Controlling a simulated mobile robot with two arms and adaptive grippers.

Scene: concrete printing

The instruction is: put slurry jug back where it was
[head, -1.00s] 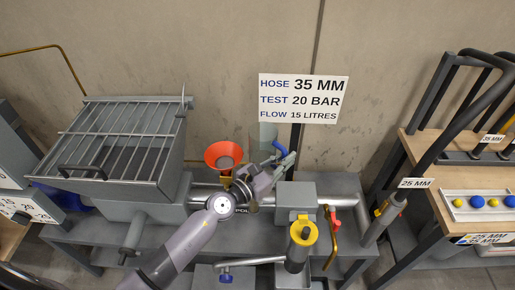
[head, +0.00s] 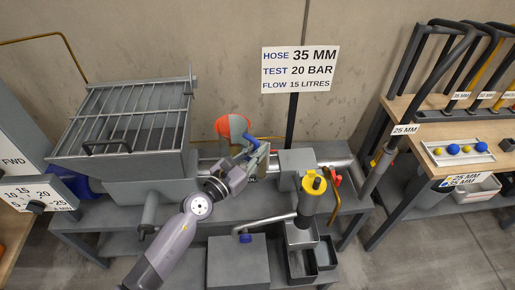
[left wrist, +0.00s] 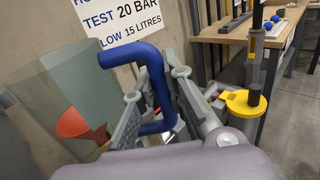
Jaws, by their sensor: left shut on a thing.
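The slurry jug (left wrist: 50,85) is a translucent grey-green vessel with a blue handle (left wrist: 149,75). My left gripper (left wrist: 155,110) is shut on that handle, with the jug body to its left in the left wrist view. The blue handle also shows in the head view (head: 251,140). My right gripper is not in view.
A grilled hopper (head: 125,115) stands left of the funnel. A yellow-capped cylinder (head: 313,186) and metal trays (head: 302,262) are to the right. A sign (head: 300,68) stands behind. A wooden rack (head: 440,150) is at far right. Bare bench top (head: 120,225) shows front left.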

